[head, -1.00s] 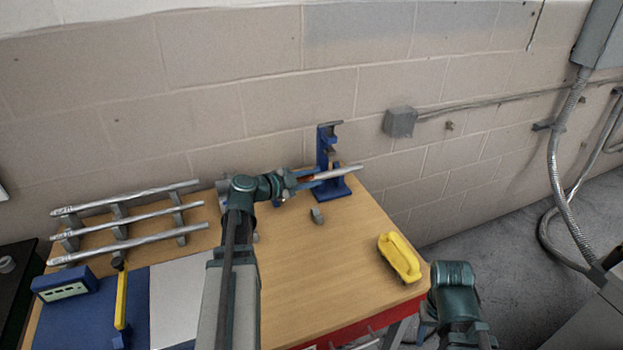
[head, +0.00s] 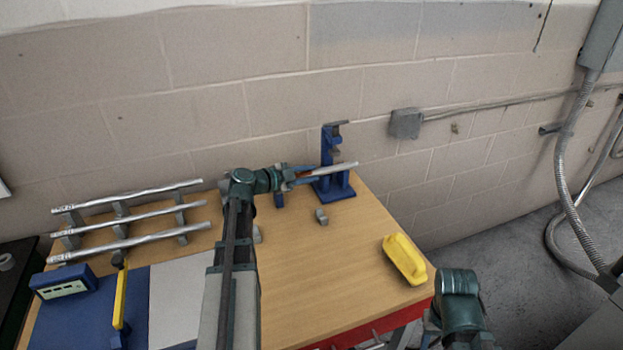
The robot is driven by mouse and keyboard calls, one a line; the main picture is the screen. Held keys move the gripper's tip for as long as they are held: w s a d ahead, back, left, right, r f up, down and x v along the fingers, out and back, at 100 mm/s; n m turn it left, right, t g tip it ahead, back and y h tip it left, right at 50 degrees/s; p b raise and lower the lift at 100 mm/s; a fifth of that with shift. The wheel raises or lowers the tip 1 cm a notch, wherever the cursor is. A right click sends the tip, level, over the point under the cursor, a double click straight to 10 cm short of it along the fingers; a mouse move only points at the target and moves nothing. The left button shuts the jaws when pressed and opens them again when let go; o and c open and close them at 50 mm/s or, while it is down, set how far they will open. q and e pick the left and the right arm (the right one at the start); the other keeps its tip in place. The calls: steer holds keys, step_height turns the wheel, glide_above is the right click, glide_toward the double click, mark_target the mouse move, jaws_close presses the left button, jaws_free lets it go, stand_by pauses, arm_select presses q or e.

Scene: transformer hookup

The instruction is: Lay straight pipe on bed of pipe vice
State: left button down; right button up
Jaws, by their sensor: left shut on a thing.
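The pipe vice (head: 327,145) is a blue upright stand with a grey top and a blue base, at the back right of the table. My left gripper (head: 298,177) is shut on a short silver straight pipe (head: 335,170), just left of the vice. The pipe points right and crosses in front of the vice's lower part, its free end reaching past the stand. I cannot tell whether the pipe touches the bed, which it partly hides. My right arm shows at the lower right, but its gripper is out of view.
A rack (head: 121,226) holds long silver pipes at the left. A small grey block (head: 321,216) stands in front of the vice. A yellow tool (head: 404,259) lies near the right edge. A blue meter box (head: 63,284) is at the front left. The table middle is clear.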

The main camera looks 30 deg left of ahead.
arm_select(q)
steer(key=shift+w+a+f+b, duration=1.15)
steer(key=shift+a, duration=0.15)
steer(key=c, duration=0.6)
jaws_free()
steer(key=p+v, duration=0.3)
steer(key=v, duration=0.9)
steer(key=shift+s+a+r, duration=0.1)
steer(key=shift+s+r, duration=0.1)
steer(key=shift+s+a+r+p, duration=0.1)
steer(key=shift+s+a+p, duration=0.25)
steer(key=shift+s, duration=0.25)
